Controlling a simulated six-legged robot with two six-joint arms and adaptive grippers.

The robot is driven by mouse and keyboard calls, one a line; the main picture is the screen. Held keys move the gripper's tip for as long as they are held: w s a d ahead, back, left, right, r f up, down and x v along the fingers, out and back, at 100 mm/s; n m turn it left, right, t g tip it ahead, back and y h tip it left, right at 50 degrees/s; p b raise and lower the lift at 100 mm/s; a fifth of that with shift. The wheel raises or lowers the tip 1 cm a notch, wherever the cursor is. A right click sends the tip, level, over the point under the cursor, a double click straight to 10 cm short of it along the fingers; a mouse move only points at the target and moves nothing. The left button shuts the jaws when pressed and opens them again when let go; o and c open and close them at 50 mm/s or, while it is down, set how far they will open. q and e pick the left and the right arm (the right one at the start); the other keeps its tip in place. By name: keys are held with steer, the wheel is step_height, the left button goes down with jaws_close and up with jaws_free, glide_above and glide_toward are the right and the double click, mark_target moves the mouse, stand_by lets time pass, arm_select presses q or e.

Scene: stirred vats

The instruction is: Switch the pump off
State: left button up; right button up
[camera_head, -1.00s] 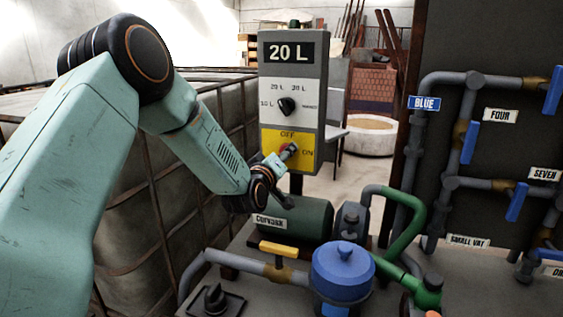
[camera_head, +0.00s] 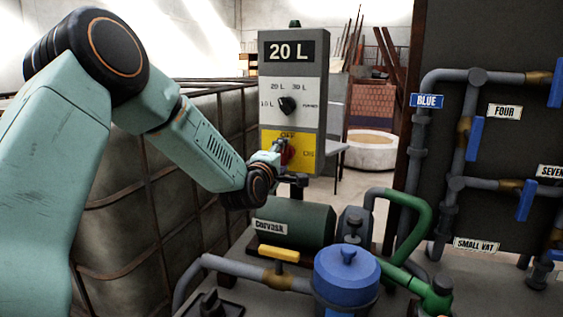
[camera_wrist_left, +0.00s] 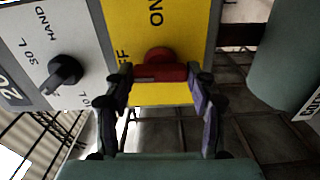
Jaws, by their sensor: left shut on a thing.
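The pump switch is a red knob (camera_head: 288,152) on the yellow lower part of the grey control box (camera_head: 318,110). "OFF" is printed above the knob and "ON" to its right. My left gripper (camera_head: 281,152) is shut on the knob. The left wrist view shows the red knob (camera_wrist_left: 160,68) between the two fingers of the left gripper (camera_wrist_left: 160,80). There its bar lies crosswise, with one end towards the partly hidden "OFF" and "ON" above it. The box display (camera_head: 290,51) reads 20 L. My right gripper is out of view.
A black selector knob (camera_head: 288,105) sits above the yellow panel. Below the box are a green pump motor (camera_head: 305,222), a yellow-handled valve (camera_head: 278,254) and a blue lidded housing (camera_head: 346,275). A caged tank (camera_head: 150,190) stands left, and a pipe panel with blue valve handles (camera_head: 474,139) right.

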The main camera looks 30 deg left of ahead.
arm_select(q)
steer(key=shift+r+n, duration=0.1)
steer(key=shift+n, duration=0.2)
stand_by(0.4)
steer(key=o, duration=1.2)
steer(key=shift+w+d, duration=0.1)
steer(key=shift+w, duration=0.05)
steer(key=shift+c, duration=0.2)
steer(key=shift+s, duration=0.25)
steer(key=v, duration=1.1)
steer(key=shift+s, duration=0.35)
steer(key=shift+x, duration=6.05)
